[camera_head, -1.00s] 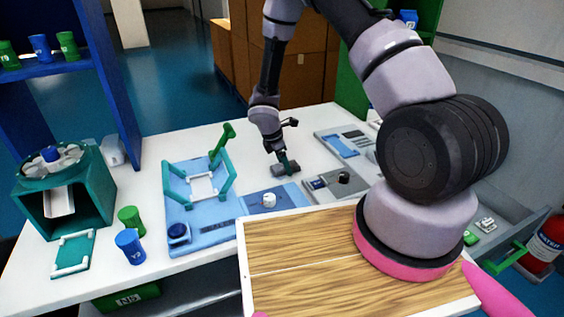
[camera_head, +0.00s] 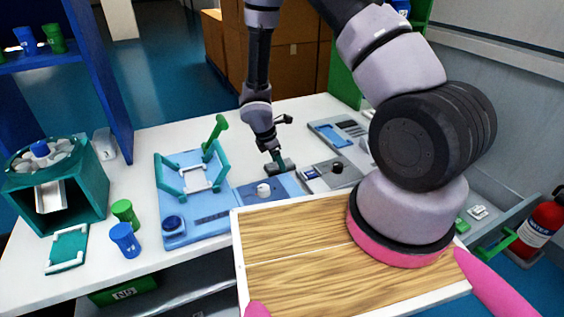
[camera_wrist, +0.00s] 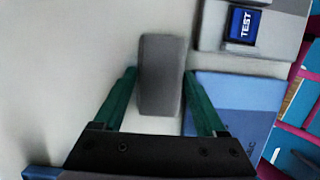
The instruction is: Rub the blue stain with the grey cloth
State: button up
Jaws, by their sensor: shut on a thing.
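The grey cloth (camera_head: 282,168) is a small dark grey block-like pad on the white table, just behind the blue plate. In the wrist view the cloth (camera_wrist: 160,75) stands upright in the picture between the green fingers. My gripper (camera_head: 274,160) is shut on the cloth and points down at the table. The gripper's fingers also show in the wrist view (camera_wrist: 160,95), one on each side of the cloth. I cannot make out a blue stain in either view; the cloth and gripper hide part of the tabletop.
The blue plate with a white knob (camera_head: 270,191) lies close in front of the cloth. A grey device (camera_head: 330,175) sits to its right. A light-blue board with a green frame (camera_head: 190,215) stands to the left. The white tabletop (camera_head: 232,135) behind the cloth is clear.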

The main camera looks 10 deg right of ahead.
aim_at(270, 158)
jog(key=shift+a, duration=0.35)
jog(key=shift+w+a, duration=0.2)
jog(key=shift+w, duration=0.8)
jog(key=shift+w+a, duration=0.2)
jog(key=shift+w, duration=0.75)
jog(key=shift+w+a, duration=0.25)
jog(key=shift+w, duration=1.05)
jog(key=shift+w+a, duration=0.3)
jog(key=shift+w, duration=1)
jog(key=shift+w+a, duration=0.25)
jog(key=shift+w, duration=1.05)
jog(key=shift+s+d+r, duration=0.1)
jog(key=shift+s+d, duration=0.1)
jog(key=shift+s, duration=0.8)
jog(key=shift+s+d, duration=0.2)
jog(key=shift+s, duration=0.75)
jog(key=shift+s+d, duration=0.2)
jog(key=shift+s, duration=0.85)
jog(key=shift+s+d, duration=0.2)
jog(key=shift+s, duration=0.8)
jog(key=shift+s+d, duration=0.2)
jog(key=shift+s, duration=0.75)
jog(key=shift+s+d, duration=0.2)
jog(key=shift+s, duration=0.75)
